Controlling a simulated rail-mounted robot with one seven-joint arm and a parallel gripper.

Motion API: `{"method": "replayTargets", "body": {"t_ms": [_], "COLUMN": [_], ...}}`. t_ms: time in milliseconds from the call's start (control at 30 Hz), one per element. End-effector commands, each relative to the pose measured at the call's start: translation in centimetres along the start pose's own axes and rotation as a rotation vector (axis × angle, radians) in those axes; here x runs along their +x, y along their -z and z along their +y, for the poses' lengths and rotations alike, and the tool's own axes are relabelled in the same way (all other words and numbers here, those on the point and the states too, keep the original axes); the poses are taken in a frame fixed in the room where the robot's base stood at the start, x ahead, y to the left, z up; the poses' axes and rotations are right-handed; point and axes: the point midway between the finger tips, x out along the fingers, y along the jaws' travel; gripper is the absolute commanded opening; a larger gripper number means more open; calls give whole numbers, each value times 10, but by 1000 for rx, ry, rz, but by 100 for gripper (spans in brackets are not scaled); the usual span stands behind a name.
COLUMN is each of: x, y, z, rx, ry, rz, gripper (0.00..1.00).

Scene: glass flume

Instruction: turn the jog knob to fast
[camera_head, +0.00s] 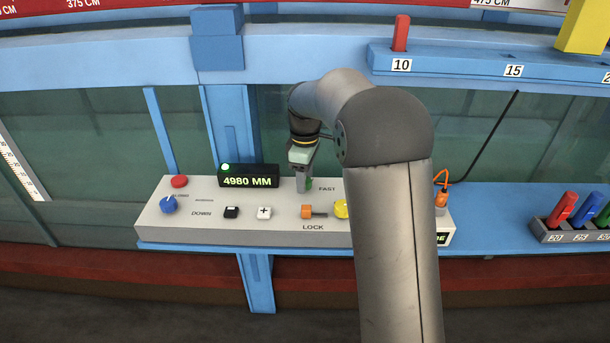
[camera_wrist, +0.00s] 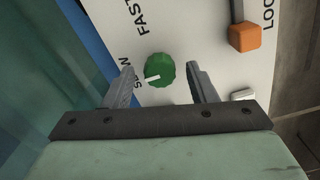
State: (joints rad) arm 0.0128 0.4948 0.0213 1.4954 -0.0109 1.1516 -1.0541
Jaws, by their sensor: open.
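The jog knob is green with a white pointer mark. In the wrist view the knob (camera_wrist: 160,69) lies between my two open fingertips, with a gap on each side. Its pointer is turned toward the SLOW label (camera_wrist: 141,77), which my left finger partly hides. The FAST label (camera_wrist: 144,20) is higher in that view. In the head view my gripper (camera_head: 303,187) points down at the panel and hides most of the knob (camera_head: 310,184). FAST (camera_head: 327,189) is printed just right of it. I cannot tell how far the fingertips reach down along the knob.
The light grey panel (camera_head: 190,231) also holds an orange LOCK lever (camera_head: 307,211), a yellow knob (camera_head: 341,208), a plus button (camera_head: 264,212), a black DOWN button (camera_head: 231,212), a blue knob (camera_head: 168,205) and a red button (camera_head: 180,181). A display (camera_head: 249,177) reads 4980 MM.

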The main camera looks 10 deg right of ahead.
Motion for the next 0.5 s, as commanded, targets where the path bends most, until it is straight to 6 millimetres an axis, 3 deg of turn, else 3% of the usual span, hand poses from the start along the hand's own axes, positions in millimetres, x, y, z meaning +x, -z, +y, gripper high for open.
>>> {"method": "replayTargets", "body": {"t_ms": [200, 367, 500], "x": [0, 0, 0], "y": [0, 0, 0], "z": [0, 0, 0], "rx": [0, 0, 1], "ry": [0, 0, 0], "rz": [0, 0, 0], "gripper": [49, 7, 7]}}
